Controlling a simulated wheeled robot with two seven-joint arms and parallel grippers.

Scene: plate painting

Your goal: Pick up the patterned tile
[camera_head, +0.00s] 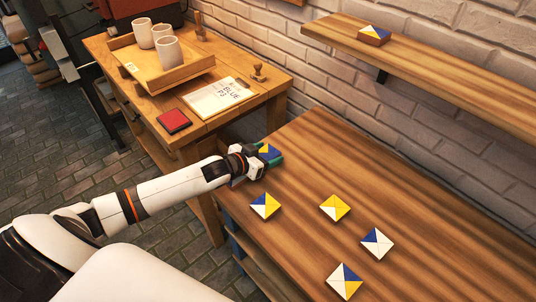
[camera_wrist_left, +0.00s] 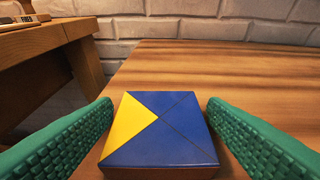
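A patterned tile (camera_wrist_left: 165,132), blue with one yellow triangle, lies on the wooden table. In the left wrist view it sits between the two green fingers of my left gripper (camera_wrist_left: 160,135), with a gap on each side. In the head view this tile (camera_head: 268,151) shows partly behind my left gripper (camera_head: 266,158) near the table's far left edge. Other patterned tiles lie on the table: a blue, white and yellow one (camera_head: 265,206), a yellow and white one (camera_head: 335,207), a white and blue one (camera_head: 377,243) and a white, blue and yellow one (camera_head: 345,281). My right gripper does not show.
A wall shelf (camera_head: 450,75) above the table holds another patterned tile (camera_head: 374,34). A side table (camera_head: 196,136) at left holds a wooden tray (camera_head: 185,74) with cups, a red ink pad (camera_head: 173,121), a sheet (camera_head: 218,97) and stamps. A brick wall stands behind. The table's right part is clear.

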